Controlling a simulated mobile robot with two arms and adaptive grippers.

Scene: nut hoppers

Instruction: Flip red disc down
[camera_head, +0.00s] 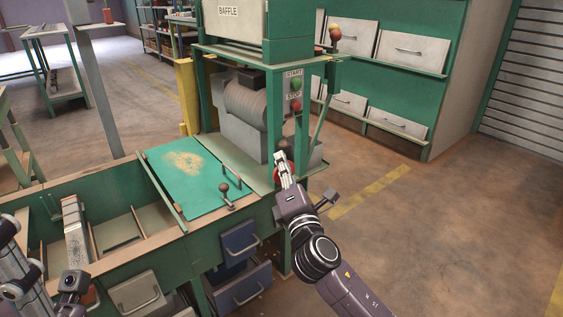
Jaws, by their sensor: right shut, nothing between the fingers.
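A red disc (291,173) shows at the green post at the machine's front right corner, partly hidden behind my right gripper. My right gripper (281,158) is shut and empty, its fingertips overlapping the disc in the picture. I cannot tell whether they touch it, nor exactly how the disc is tilted. Part of my left arm with dark gripper parts (73,282) shows at the lower left, over the bench's open compartments. Its fingers are not clear, so I cannot tell whether it is open or shut.
The green machine has a BAFFLE label (228,11), a green START button (296,83) and a red STOP button (296,106). A teal lid (200,190) with a black lever (225,190) lies left of the disc. Blue drawers (240,240) sit below. Floor at right is clear.

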